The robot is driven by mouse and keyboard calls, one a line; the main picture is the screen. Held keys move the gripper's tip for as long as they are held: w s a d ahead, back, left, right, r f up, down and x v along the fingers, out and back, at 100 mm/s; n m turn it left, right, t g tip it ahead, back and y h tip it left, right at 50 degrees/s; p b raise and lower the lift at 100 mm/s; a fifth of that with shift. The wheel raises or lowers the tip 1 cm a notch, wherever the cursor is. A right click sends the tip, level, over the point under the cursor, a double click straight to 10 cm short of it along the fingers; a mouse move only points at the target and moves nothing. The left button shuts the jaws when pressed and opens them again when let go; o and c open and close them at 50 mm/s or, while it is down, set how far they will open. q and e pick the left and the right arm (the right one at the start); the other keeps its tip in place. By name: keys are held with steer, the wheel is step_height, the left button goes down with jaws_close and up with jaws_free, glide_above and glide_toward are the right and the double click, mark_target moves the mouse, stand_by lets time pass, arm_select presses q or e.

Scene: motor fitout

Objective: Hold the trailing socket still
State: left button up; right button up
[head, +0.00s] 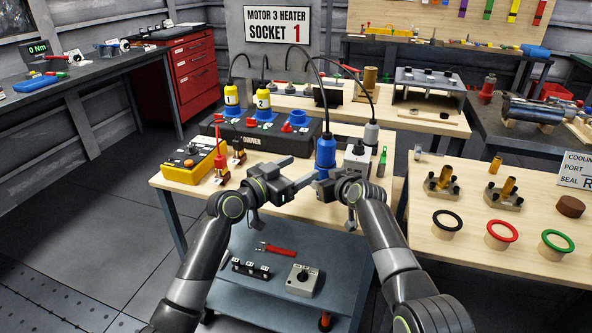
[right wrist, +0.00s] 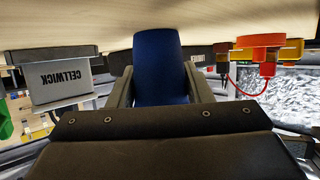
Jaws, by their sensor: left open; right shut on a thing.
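The blue trailing socket (head: 325,152) stands upright at the front of the middle bench, with a dark cable rising from its top. My right gripper (head: 324,178) is shut on its lower part. In the right wrist view the blue body (right wrist: 160,60) sits between the two fingers; the contact faces are hidden. My left gripper (head: 300,170) is open and empty just left of the socket, fingers pointing towards it. I cannot tell whether it touches the socket.
The driver box (head: 262,135) carries yellow plugs 1 and 2 and a blue port. A yellow control box (head: 194,161) stands left. A grey connector (head: 371,132) and a grey-white box (head: 357,157) stand close right. The lower shelf (head: 270,242) holds several parts.

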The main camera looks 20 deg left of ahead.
steer(key=o, duration=1.2)
steer(key=shift+c, duration=0.2)
steer(key=shift+s, duration=0.1)
